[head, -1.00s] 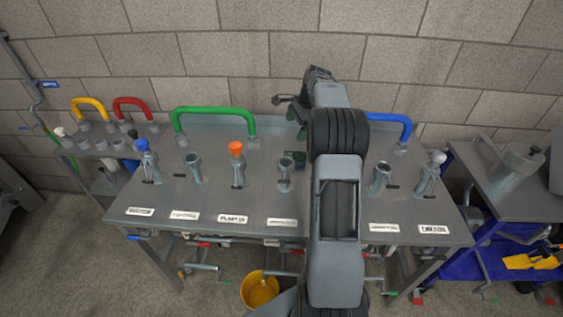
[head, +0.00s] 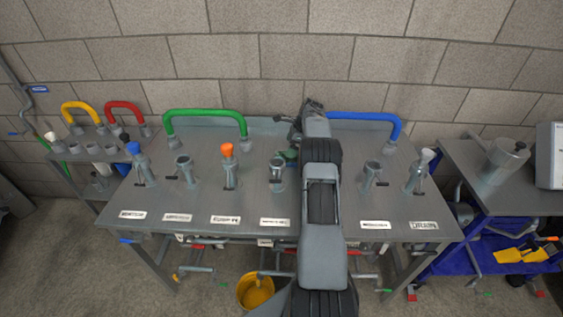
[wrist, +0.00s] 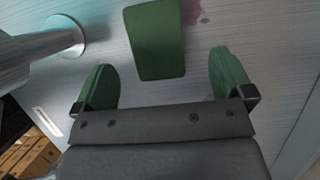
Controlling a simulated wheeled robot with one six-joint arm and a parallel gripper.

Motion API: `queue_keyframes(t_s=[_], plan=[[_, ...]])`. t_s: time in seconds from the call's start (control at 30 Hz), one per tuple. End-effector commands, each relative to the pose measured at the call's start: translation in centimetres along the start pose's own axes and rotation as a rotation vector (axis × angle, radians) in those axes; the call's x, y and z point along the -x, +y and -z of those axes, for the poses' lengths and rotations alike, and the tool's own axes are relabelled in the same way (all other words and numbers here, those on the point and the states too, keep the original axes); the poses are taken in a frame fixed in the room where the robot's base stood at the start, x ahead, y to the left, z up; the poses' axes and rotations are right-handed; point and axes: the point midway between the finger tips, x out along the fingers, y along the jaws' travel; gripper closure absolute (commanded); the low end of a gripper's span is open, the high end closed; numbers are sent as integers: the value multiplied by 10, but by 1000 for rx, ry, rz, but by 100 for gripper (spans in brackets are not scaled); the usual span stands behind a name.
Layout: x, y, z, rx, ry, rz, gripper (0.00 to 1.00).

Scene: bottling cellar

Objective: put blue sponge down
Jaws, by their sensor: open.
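No blue sponge shows. A flat green block (wrist: 157,40), which looks like a sponge, lies on the grey metal table in the wrist view. My gripper (wrist: 163,62) has two green fingers spread wide, one on each side of the block's near end, with clear gaps. The fingers do not touch the block in the picture. In the head view my arm reaches over the metal table (head: 335,205) and hides part of it. A small green patch (head: 289,155) shows beside the arm; I cannot tell whether it is block or finger.
Upright pipe stubs stand on the table, one with an orange top (head: 228,150). A metal stub (wrist: 65,35) is close left of my gripper. A green hose (head: 205,113) and a blue hose (head: 365,118) arch at the back. A reddish stain (wrist: 193,12) lies beyond the block.

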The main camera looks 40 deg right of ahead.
Motion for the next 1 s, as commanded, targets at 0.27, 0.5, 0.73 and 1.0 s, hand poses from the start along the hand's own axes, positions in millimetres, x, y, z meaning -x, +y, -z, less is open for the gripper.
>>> queue_keyframes(t_s=[0.27,0.5,0.73,1.0], plan=[[-16,1,1,-2,0,0,1],[-47,5,-1,-3,-1,-1,1],[-63,4,0,-2,0,2,1],[-63,4,0,-2,0,2,5]])
